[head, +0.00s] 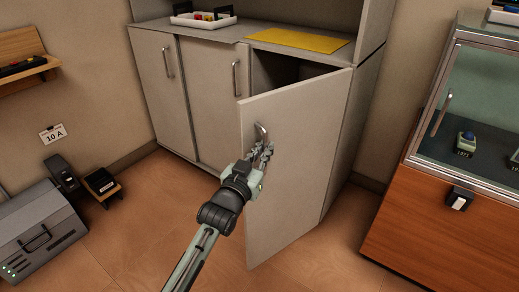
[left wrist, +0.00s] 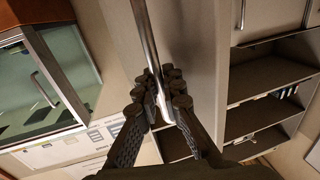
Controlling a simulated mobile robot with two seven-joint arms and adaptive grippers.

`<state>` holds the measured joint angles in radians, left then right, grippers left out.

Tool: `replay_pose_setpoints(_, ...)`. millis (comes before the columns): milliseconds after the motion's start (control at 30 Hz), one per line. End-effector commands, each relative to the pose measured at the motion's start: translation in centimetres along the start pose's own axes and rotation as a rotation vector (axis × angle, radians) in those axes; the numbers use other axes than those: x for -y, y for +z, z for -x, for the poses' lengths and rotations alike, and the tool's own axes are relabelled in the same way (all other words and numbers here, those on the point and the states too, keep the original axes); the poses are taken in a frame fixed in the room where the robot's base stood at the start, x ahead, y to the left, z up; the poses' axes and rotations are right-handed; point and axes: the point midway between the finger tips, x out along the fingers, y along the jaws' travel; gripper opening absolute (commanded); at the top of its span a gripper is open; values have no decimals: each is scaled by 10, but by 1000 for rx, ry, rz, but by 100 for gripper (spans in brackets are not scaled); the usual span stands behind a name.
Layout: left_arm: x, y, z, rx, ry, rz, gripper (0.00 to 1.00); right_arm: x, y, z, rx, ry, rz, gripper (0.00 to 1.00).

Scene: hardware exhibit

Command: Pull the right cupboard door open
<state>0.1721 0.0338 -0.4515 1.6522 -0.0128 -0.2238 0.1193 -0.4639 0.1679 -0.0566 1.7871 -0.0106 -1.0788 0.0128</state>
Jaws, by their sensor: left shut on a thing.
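The right cupboard door (head: 299,168) is a pale grey panel that stands ajar, swung out from the cupboard (head: 339,179). A dark gap into the cupboard shows above its top edge. Its curved metal handle (head: 262,132) is near the door's left edge. My left gripper (head: 262,150) is shut on this handle. In the left wrist view the fingers (left wrist: 158,100) close around the metal bar (left wrist: 147,45). The lower part of the handle is hidden by the fingers in the head view. My right gripper is in neither view.
Two other cupboard doors (head: 212,92) to the left are shut. A white tray (head: 203,19) and a yellow mat (head: 298,39) lie on the cupboard top. A glass case (head: 484,108) on a wooden base (head: 431,228) stands at the right. A grey box (head: 36,231) is at the lower left.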

Motion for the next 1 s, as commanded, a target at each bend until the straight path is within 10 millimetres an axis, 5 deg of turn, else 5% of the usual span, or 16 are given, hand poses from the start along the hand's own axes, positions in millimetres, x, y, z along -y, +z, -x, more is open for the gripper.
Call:
replay_pose_setpoints(567, -5, -3, -3, -6, 3, -1, 0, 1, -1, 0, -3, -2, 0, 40)
replay_pose_setpoints(700, -5, -3, -3, -6, 3, -1, 18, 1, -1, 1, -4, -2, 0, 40)
replay_pose_setpoints(1000, -3, -1, 0, -2, 1, 0, 18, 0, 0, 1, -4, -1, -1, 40)
